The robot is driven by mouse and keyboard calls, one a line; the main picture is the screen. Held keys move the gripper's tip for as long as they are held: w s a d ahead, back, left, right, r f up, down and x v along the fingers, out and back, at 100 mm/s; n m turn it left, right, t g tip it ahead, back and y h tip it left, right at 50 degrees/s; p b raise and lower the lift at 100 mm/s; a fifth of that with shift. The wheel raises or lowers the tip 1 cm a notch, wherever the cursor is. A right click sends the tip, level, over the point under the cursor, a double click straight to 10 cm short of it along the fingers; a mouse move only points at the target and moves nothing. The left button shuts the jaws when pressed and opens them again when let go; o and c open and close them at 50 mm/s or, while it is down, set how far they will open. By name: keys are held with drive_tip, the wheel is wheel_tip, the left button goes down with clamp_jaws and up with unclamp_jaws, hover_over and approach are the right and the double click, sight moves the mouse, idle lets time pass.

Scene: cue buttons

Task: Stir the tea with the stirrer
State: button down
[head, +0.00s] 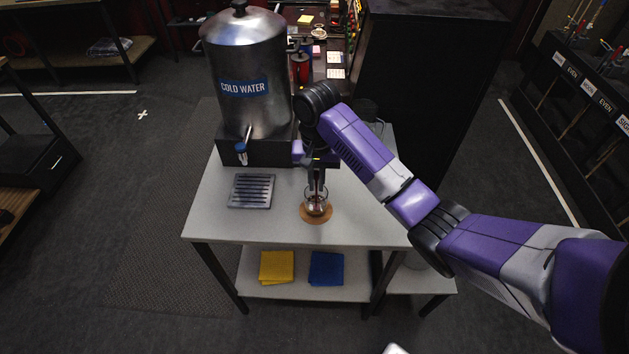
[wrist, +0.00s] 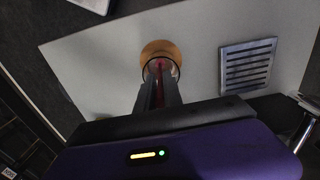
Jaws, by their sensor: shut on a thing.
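A small glass of tea (head: 316,206) stands on a round brown coaster (head: 316,219) near the front of the white table. In the wrist view the glass (wrist: 174,68) and the coaster (wrist: 160,46) show just beyond my fingertips. My gripper (head: 317,186) points down right over the glass. In the wrist view my gripper (wrist: 159,72) is shut on a thin reddish stirrer (wrist: 159,82). The stirrer's lower end is hidden by the fingers and the glass, so I cannot tell how deep it reaches. The tea's surface is mostly hidden.
A metal drip tray (head: 251,191) lies left of the glass. A large cold water urn (head: 248,75) with a tap (head: 241,152) stands behind it. A clear jug (head: 367,112) is behind my arm. Yellow (head: 277,267) and blue cloths (head: 326,269) lie on the lower shelf.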

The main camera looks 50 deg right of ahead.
drive_tip(key=shift+w+d, duration=0.15)
idle(0.3)
drive_tip(key=shift+r, duration=1.45)
wheel_tip(320, 180, up, 3)
drive_tip(key=shift+r, duration=1.2)
